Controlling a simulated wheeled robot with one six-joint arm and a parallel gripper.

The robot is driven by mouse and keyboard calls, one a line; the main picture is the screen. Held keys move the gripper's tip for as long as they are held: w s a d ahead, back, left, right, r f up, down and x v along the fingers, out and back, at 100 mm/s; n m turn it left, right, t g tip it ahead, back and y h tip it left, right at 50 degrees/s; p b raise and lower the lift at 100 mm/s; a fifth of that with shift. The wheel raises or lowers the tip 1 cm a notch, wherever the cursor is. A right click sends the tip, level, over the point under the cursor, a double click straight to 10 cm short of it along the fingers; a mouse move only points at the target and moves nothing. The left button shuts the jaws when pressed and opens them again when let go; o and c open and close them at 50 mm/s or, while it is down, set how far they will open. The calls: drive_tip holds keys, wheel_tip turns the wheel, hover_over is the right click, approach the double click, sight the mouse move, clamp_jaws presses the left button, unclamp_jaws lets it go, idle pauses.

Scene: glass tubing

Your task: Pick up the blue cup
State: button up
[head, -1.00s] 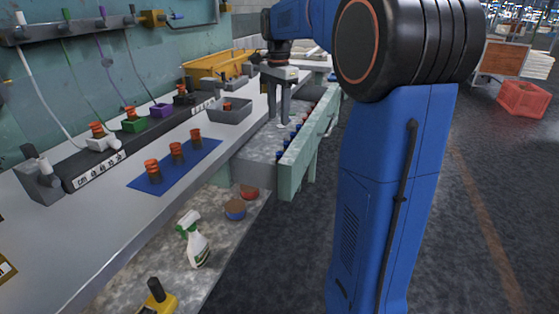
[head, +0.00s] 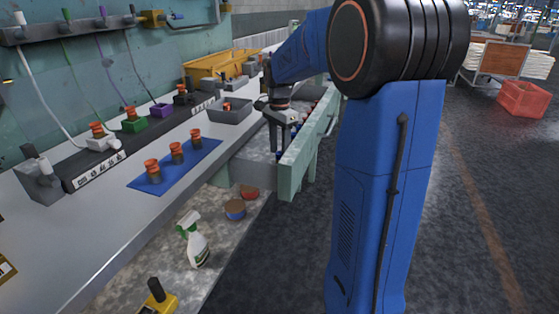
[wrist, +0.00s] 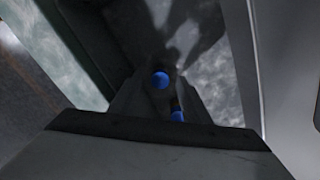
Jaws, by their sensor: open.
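A blue cup (wrist: 160,80) shows as a round blue top between the fingers of my gripper (wrist: 158,98) in the wrist view. A second blue thing (wrist: 178,116) lies just beside it, partly hidden by the gripper. In the head view my gripper (head: 282,150) points down into the open drawer (head: 293,175), close to its front panel. It is open. A little blue (head: 280,156) shows at the fingertips there; I cannot tell whether the fingers touch the cup.
The drawer's green front panel stands close beside the fingers. On the counter are a grey tray (head: 230,116) and a blue mat (head: 205,160) with three orange-topped pieces. A spray bottle (head: 194,243) stands lower down.

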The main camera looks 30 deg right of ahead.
drive_tip(key=shift+f, duration=0.75)
drive_tip(key=shift+c, duration=0.3)
clamp_jaws()
drive_tip(key=shift+r, duration=0.15)
